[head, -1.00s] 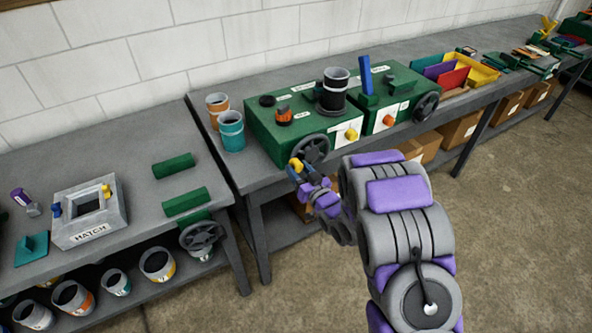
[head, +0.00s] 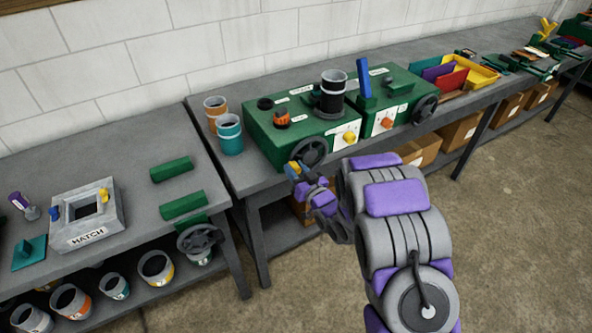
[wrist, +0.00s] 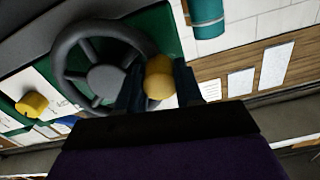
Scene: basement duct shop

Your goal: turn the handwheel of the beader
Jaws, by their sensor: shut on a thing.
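A dark grey handwheel (head: 312,152) is on the front of the left green machine (head: 285,135). In the wrist view the handwheel (wrist: 102,68) fills the upper left, with its spokes and hub showing. Its yellow knob (wrist: 159,78) is on the right side of the rim there. My gripper (wrist: 158,86) is shut on this knob, with one dark finger on each side of it. In the head view my gripper (head: 293,169) is at the wheel's lower left. I cannot read the machine's name labels.
A right green machine (head: 388,95) with another dark handwheel (head: 425,108) stands beside the left one. Orange-banded (head: 214,107) and teal-banded (head: 230,134) cups stand at the left. A third handwheel (head: 198,240) is on the near bench. Bare floor (head: 500,230) lies to the right.

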